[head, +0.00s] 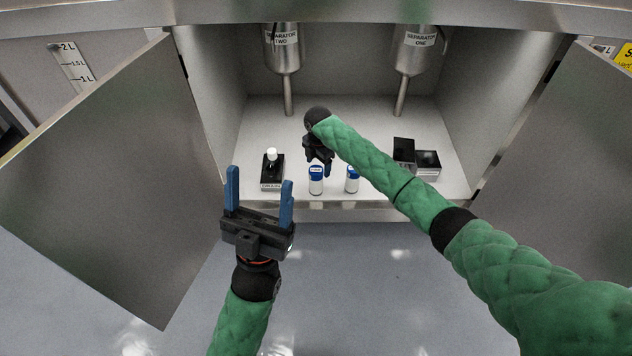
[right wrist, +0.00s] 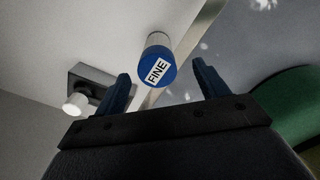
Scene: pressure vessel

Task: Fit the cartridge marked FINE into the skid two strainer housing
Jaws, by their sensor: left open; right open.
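The cartridge marked FINE (right wrist: 158,62) is a white cylinder with a blue, labelled top. It stands upright near the shelf's front edge. In the head view it appears to be the left one (head: 316,184) of two blue-topped cylinders; its lettering is too small to read there. My right gripper (head: 321,168) is open and points down at it. In the right wrist view the cartridge shows between and beyond the spread fingers (right wrist: 162,82). The second cylinder (head: 352,180) stands just to its right. My left gripper (head: 259,190) is open and empty before the cabinet. I cannot identify a strainer housing.
Vessels labelled SEPARATOR TWO (head: 284,52) and SEPARATOR ONE (head: 413,52) hang above the shelf (head: 340,112). Two dark boxes (head: 404,150) (head: 428,162) stand right. Open doors (head: 100,180) (head: 575,150) flank the cabinet.

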